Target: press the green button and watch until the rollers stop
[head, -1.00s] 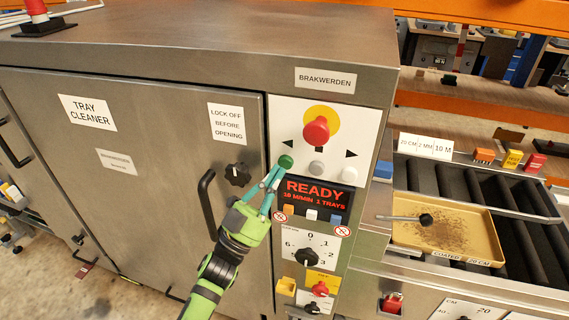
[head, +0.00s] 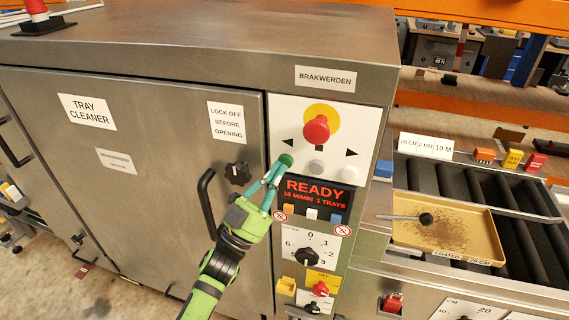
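The green button (head: 286,160) sits on the white control panel of the tray cleaner (head: 170,170), below and left of a red mushroom button on a yellow disc (head: 316,129). My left gripper (head: 275,172) is at the green button, its fingertips close together just at the button's lower left; I cannot tell whether they touch it. My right gripper is not in view.
The tray holds brown crumbs, and a dark-ended rod (head: 405,217) lies over its left edge. Orange, yellow and red blocks (head: 513,158) stand beyond the rollers.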

